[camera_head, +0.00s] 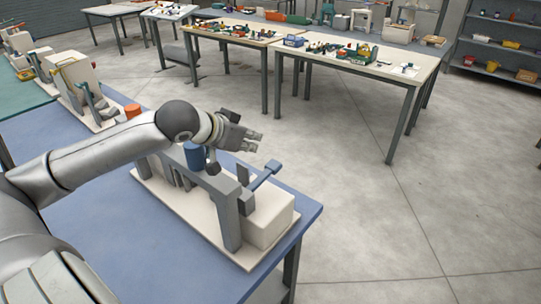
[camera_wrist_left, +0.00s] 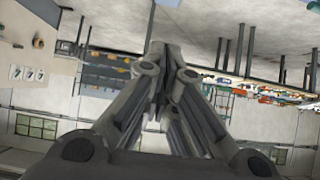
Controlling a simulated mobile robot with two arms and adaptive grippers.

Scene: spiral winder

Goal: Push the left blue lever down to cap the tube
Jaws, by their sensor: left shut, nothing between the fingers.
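The winder (camera_head: 222,205) stands on a cream base on the blue table, with grey uprights and a cream block. A blue lever (camera_head: 265,174) with a short crossbar sticks up at its right side, tilted. A blue cylinder (camera_head: 195,156) stands behind the grey frame, partly covered by my arm. My left gripper (camera_head: 254,141) is above and behind the lever in the picture, apart from it. Its fingers are shut and empty, and they also show together in the wrist view (camera_wrist_left: 165,60). I cannot make out the tube or a second blue lever. My right gripper is not in view.
The blue table (camera_head: 130,235) has bare room at the front left. An orange cylinder (camera_head: 132,111) and another machine (camera_head: 80,85) stand at the back left. Workbenches with tools (camera_head: 352,58) stand farther back. The floor on the right is clear.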

